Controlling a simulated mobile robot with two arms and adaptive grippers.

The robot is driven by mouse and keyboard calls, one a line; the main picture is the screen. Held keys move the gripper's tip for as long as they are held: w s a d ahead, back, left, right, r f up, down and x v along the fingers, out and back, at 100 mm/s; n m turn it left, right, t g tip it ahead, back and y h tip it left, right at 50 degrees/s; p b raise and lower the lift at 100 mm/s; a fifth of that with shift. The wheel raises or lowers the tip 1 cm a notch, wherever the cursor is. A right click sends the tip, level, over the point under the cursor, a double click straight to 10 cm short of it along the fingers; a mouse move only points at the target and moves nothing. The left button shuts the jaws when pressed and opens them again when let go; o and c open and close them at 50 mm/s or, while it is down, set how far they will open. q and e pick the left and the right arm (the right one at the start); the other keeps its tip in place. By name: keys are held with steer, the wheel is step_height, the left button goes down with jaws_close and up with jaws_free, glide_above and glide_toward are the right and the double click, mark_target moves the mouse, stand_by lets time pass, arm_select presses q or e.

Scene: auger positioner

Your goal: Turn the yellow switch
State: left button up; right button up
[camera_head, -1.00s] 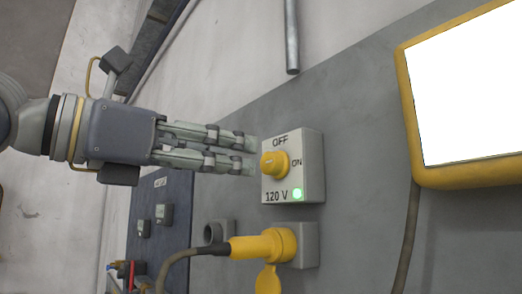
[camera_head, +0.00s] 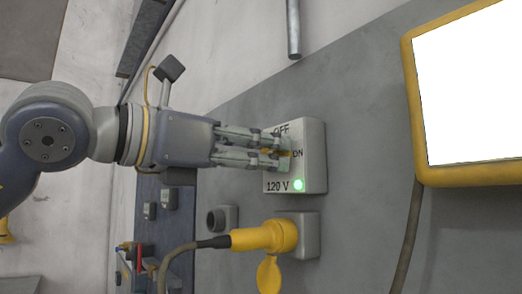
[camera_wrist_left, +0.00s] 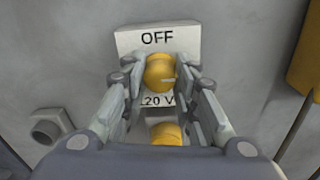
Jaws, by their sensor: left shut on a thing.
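A green light (camera_head: 299,185) glows at the box's lower corner. My left gripper (camera_head: 285,153) is at the knob, with its fingers on either side and shut on it. In the head view the fingers hide most of the knob. In the left wrist view the fingertips (camera_wrist_left: 160,75) flank the knob, and OFF reads above it. My right gripper is not in view.
Below the box, a yellow plug (camera_head: 266,238) with a dark cable sits in a grey socket. A yellow-framed screen (camera_head: 465,95) is on the right, with a cable hanging below. A grey pipe (camera_head: 293,30) is above. A dark panel (camera_head: 180,215) is behind my arm.

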arm_select(q)
steer(key=shift+b, duration=0.35)
steer(key=shift+f+n+b, duration=0.15)
steer(key=shift+n+b, duration=0.45)
steer(key=shift+b, duration=0.05)
steer(key=n+b, duration=0.3)
steer(key=b, duration=0.1)
steer(key=shift+n+b, duration=0.7)
steer(key=shift+n, duration=0.2)
steer(key=n+b, duration=0.2)
steer(key=shift+n, duration=0.4)
steer(key=n+b, duration=0.2)
steer(key=n, duration=0.1)
steer(key=shift+a+n, duration=0.1)
steer(key=shift+n, duration=0.2)
steer(key=n+b, duration=0.1)
steer(key=n, duration=0.2)
steer(key=shift+w+r+n+g+b, duration=0.1)
steer(key=shift+r+n+g+b, duration=0.1)
steer(key=shift+n+g+b, duration=0.15)
steer(key=shift+n+b, duration=0.3)
steer(key=shift+n, duration=0.45)
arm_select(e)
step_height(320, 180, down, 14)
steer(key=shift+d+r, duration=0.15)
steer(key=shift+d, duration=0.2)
arm_select(q)
steer(key=shift+r, duration=0.1)
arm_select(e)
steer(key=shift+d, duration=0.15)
